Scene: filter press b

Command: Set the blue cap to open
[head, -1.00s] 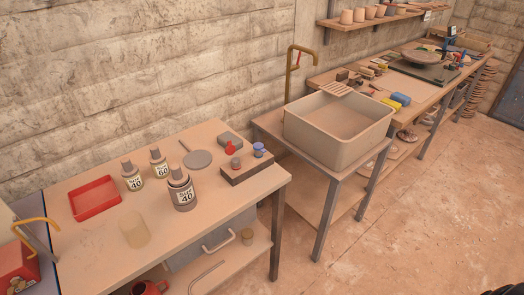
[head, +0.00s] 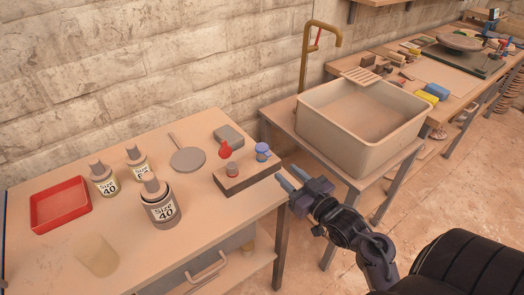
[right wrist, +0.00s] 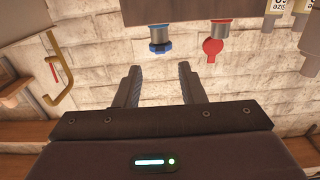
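The blue cap (head: 262,148) is at the right end of a dark block (head: 246,178) on the near table. In the right wrist view the blue cap (right wrist: 161,46) sits at the end of a short grey cylinder; its exact setting is hard to tell. My right gripper (head: 287,180) is just right of the block, past the table's right edge, apart from the cap. In the right wrist view its two fingers (right wrist: 158,86) are spread with nothing between them, and the cap shows beyond the fingertips. My left gripper is not in view.
A red cap (head: 225,150) stands beside the blue one on the same block. Size-labelled bottles (head: 161,208), a red tray (head: 60,204) and a grey round paddle (head: 187,161) are further left. A sink basin (head: 365,135) stands behind my right gripper.

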